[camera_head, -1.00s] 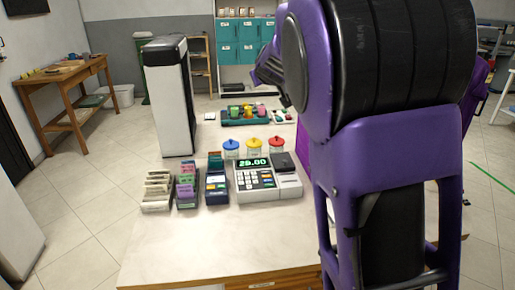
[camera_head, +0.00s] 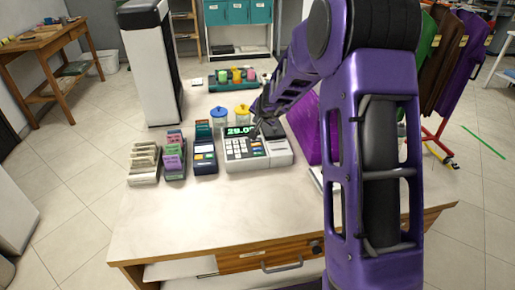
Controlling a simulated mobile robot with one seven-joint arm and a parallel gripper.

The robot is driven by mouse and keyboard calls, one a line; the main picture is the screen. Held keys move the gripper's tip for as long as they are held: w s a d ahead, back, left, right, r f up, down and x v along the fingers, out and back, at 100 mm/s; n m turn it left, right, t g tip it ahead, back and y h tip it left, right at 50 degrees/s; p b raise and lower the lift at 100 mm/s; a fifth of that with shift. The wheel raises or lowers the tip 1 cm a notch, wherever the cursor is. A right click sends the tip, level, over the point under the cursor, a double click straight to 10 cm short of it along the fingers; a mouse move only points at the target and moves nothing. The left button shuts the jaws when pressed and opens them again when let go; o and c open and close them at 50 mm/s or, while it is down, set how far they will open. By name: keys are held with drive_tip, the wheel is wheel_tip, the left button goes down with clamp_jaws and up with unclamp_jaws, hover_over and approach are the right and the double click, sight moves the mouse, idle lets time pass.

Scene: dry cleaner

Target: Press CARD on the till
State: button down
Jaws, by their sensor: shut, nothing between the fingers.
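The till (camera_head: 272,158) stands on the counter, a pale grey box with a keypad and a green lit display (camera_head: 238,131) that shows figures starting with 29. My gripper (camera_head: 256,132) is small and dark in this view, shut and empty, over the back right part of the till beside the display. It covers the end of the display. I cannot tell whether its tips touch the till. The keypad (camera_head: 238,149) has white and coloured keys; their labels are too small to read, so I cannot pick out CARD.
Left of the till are a card terminal (camera_head: 204,155), a rack of coloured tickets (camera_head: 174,158) and a beige rack (camera_head: 144,164). Jars with blue (camera_head: 219,112) and yellow (camera_head: 242,109) lids stand behind it. The counter front (camera_head: 190,220) is clear. Garments (camera_head: 455,60) hang at right.

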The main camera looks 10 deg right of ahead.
drive_tip(key=b, duration=0.6)
hover_over(257, 149)
drive_tip(key=f, duration=0.4)
drive_tip(key=s+f, duration=0.1)
drive_tip(key=f, duration=0.1)
drive_tip(key=shift+f, duration=0.1)
drive_tip(key=shift+a+f+b, duration=0.15)
drive_tip(key=shift+f+b, duration=0.25)
drive_tip(key=shift+f, duration=0.25)
drive_tip(key=shift+f+b, duration=0.3)
drive_tip(key=shift+f, duration=0.3)
drive_tip(key=shift+f, duration=0.15)
idle(0.5)
drive_tip(key=shift+w+f, duration=0.1)
drive_tip(key=shift+f, duration=0.2)
drive_tip(key=shift+f, duration=0.35)
idle(0.5)
drive_tip(key=shift+r, duration=0.1)
drive_tip(key=shift+r+p, duration=0.45)
drive_tip(key=shift+r, duration=0.25)
